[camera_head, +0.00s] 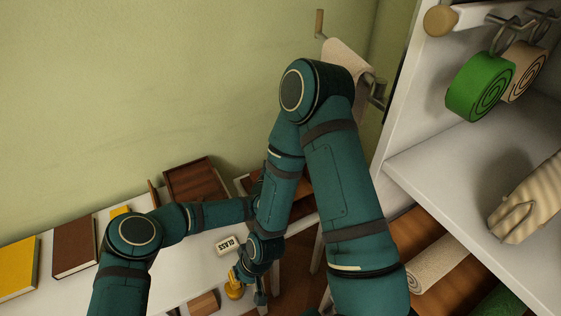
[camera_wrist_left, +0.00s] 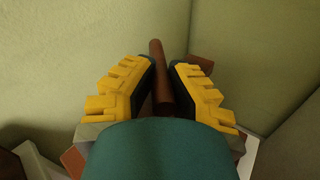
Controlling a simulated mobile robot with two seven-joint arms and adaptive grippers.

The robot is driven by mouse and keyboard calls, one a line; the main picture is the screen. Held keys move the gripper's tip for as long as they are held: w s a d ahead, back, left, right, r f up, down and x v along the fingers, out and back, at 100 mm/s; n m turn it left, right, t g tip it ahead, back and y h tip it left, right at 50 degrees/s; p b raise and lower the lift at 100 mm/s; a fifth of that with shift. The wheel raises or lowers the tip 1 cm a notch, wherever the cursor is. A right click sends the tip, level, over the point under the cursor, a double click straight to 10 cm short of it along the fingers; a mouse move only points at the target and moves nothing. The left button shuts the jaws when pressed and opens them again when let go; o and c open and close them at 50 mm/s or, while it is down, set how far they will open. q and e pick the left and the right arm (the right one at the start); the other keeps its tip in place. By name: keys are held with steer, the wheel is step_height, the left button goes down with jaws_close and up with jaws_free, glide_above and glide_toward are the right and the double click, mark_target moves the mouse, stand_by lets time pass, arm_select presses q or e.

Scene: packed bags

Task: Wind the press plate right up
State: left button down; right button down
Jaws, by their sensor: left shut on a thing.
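My left gripper (camera_wrist_left: 161,78) is shut on a brown round rod (camera_wrist_left: 157,52) in the left wrist view, with its yellow, black-padded fingers on both sides. The rod's lower part is hidden by my wrist. In the head view this gripper is hidden behind my right arm. Dark brown wooden pieces (camera_head: 194,180) stand at the back of the white table; I cannot tell which part is the press plate or how high it is. My right gripper (camera_head: 248,288) hangs low at the table's right end, its yellow finger visible; its opening is unclear.
A brown book (camera_head: 75,243) and a yellow book (camera_head: 17,268) lie left. A white shelf (camera_head: 460,165) with green (camera_head: 478,88) and beige rolls stands right. A cloth (camera_head: 347,60) hangs on the wall.

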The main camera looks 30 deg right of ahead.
arm_select(q)
steer(key=n+t+y, duration=0.3)
steer(key=shift+s+d+r, duration=0.15)
steer(key=shift+d+r, duration=0.05)
steer(key=shift+d, duration=0.05)
steer(key=shift+n+t+y, duration=0.8)
steer(key=shift+t+y, duration=0.1)
steer(key=shift+y, duration=0.2)
